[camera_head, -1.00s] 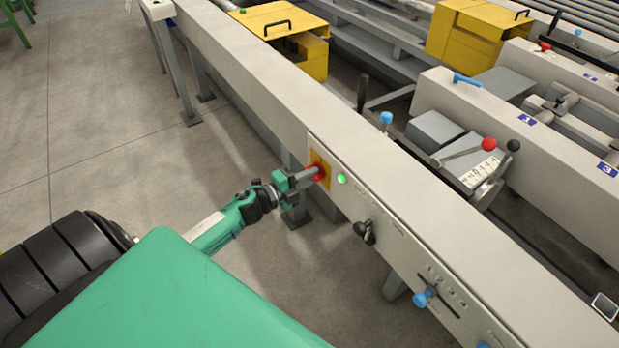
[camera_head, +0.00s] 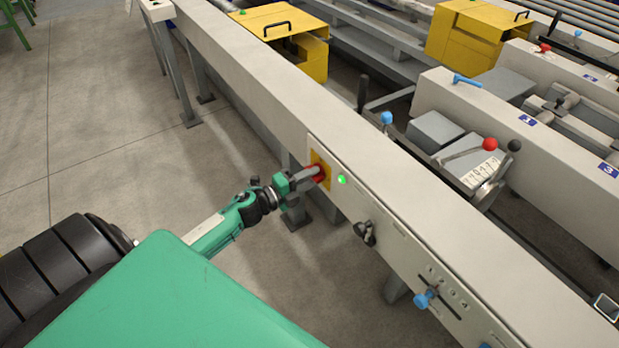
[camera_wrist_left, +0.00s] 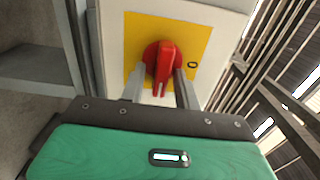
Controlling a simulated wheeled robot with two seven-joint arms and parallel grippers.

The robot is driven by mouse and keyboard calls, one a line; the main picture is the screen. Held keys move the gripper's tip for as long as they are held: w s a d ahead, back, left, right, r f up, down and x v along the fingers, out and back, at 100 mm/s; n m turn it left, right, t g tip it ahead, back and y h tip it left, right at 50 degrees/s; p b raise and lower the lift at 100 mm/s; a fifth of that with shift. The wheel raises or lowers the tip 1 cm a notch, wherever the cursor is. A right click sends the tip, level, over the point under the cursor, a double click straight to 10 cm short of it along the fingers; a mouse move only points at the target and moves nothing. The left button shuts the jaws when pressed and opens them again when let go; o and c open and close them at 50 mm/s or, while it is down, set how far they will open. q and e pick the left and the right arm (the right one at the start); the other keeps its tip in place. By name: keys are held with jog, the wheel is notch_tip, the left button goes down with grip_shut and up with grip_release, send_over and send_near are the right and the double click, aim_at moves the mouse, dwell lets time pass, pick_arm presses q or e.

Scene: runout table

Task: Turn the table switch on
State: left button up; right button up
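The table switch is a red rotary knob (camera_wrist_left: 162,62) on a yellow plate (camera_wrist_left: 198,45), on the side of the long grey table (camera_head: 265,85). In the head view the red knob (camera_head: 319,173) shows partly behind my gripper. My left gripper (camera_head: 306,179) reaches it from the left. In the left wrist view its two fingers (camera_wrist_left: 160,88) stand on either side of the knob's handle, with small gaps visible; contact at the tips is unclear. The handle lies roughly in line with the plate's sides. My right gripper is not in view.
A lit green lamp (camera_head: 342,180) sits just right of the switch. A black knob (camera_head: 364,231) and a blue-knobbed lever (camera_head: 424,298) stick out farther along the panel. A grey table leg (camera_head: 296,205) stands below the switch. Floor to the left is clear.

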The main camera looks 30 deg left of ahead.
pick_arm(q)
jog(key=v, duration=1.4)
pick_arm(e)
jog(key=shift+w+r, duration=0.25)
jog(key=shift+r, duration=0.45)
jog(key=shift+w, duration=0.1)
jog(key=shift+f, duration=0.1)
